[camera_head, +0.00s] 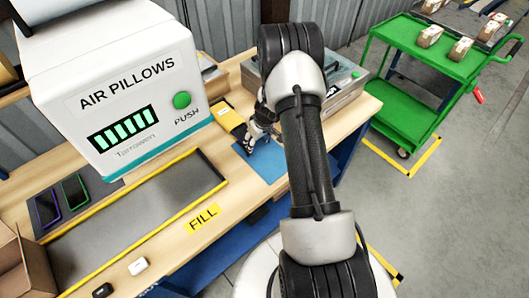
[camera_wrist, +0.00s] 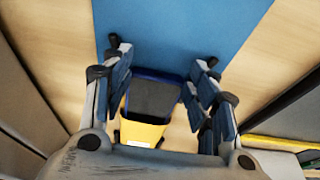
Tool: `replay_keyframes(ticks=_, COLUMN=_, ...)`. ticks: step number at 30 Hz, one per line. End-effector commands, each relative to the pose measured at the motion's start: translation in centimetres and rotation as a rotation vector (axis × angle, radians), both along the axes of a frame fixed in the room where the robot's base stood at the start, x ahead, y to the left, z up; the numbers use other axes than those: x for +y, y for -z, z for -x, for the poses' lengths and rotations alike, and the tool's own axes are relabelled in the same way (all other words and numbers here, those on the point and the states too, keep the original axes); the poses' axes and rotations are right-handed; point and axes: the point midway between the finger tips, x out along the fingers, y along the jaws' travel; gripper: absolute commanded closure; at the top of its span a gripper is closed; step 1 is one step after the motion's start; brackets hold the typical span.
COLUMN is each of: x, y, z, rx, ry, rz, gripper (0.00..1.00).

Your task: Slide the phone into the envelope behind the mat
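My gripper (camera_head: 252,137) is over the left edge of the blue mat (camera_head: 272,166), beside the yellow envelope (camera_head: 229,119) behind it. In the wrist view the mat (camera_wrist: 185,25) fills the upper middle. Between the fingers of my gripper (camera_wrist: 162,62) is a dark phone (camera_wrist: 154,98) with a blue rim. The yellow envelope (camera_wrist: 140,133) shows just below the phone's near end. Whether that end is inside the envelope I cannot tell. The phone is hidden in the head view.
Purple-edged (camera_head: 48,208) and green-edged (camera_head: 75,190) phones lie at the bench's left. The air-pillow machine (camera_head: 110,80) stands on the left. A grey bin (camera_head: 343,85) stands behind the mat, to the right. A green cart (camera_head: 425,80) is beyond the bench.

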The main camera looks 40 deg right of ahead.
Motion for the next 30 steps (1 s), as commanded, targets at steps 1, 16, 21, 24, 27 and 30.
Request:
replay_keyframes(ticks=1, x=0.1, y=0.0, z=-0.1, rx=-0.001, ry=-0.001, rz=0.0, gripper=0.5)
replay_keyframes(ticks=16, x=-0.1, y=0.2, z=1.1, rx=0.0, ry=-0.001, rz=0.0, gripper=0.5)
replay_keyframes(ticks=21, x=-0.1, y=-0.3, z=1.3, rx=0.001, ry=-0.001, rz=-0.001, gripper=0.5)
replay_keyframes(ticks=24, x=-0.1, y=-1.3, z=1.2, rx=-0.001, ry=0.0, rz=0.0, gripper=0.5)
replay_keyframes(ticks=27, x=-0.1, y=-2.5, z=1.2, rx=-0.001, ry=-0.001, rz=0.001, gripper=0.5)
replay_keyframes(ticks=30, x=-0.1, y=-3.4, z=1.2, rx=-0.001, ry=0.0, rz=0.001, gripper=0.5)
